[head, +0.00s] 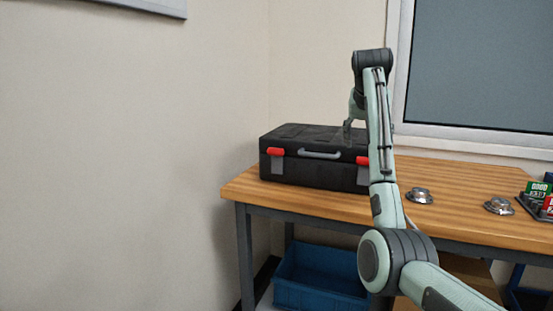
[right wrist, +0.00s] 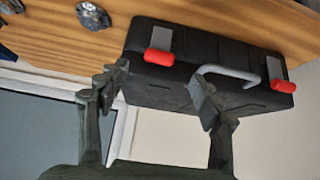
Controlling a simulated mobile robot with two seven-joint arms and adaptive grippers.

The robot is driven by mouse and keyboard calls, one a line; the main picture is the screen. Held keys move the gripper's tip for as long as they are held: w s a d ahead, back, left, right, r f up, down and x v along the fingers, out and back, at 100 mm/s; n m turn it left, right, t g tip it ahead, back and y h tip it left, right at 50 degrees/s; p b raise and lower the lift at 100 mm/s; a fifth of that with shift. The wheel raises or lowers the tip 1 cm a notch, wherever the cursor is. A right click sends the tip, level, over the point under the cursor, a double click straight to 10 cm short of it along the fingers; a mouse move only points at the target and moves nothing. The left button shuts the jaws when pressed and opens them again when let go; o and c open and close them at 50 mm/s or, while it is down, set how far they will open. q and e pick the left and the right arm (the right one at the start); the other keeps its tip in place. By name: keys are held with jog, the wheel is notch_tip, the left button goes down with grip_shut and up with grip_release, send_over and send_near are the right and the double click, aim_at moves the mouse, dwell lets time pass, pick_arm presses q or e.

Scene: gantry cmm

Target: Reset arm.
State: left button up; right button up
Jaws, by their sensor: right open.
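My right arm rises from the lower right in the head view. My right gripper (head: 350,128) hangs down from its wrist in front of the black case and is partly hidden by the arm. In the right wrist view my right gripper (right wrist: 160,95) has its two fingers wide apart, with nothing held between them. One fingertip overlaps the case's grey handle in that view; I cannot tell whether it touches. The black case (head: 300,175), with red latches and a grey handle (head: 320,154), lies closed on the bench; it also shows in the right wrist view (right wrist: 190,85). My left gripper is out of view.
The wooden bench (head: 455,183) carries two round metal parts (head: 419,195) (head: 499,206) right of my arm. A tray with green and red labelled items (head: 538,195) sits at the right edge. A blue bin (head: 315,280) stands below. Walls are behind and left.

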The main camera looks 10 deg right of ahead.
aim_at(365, 162)
jog(key=x, duration=1)
jog(key=shift+w+f, duration=0.1)
jog(key=shift+f, duration=0.1)
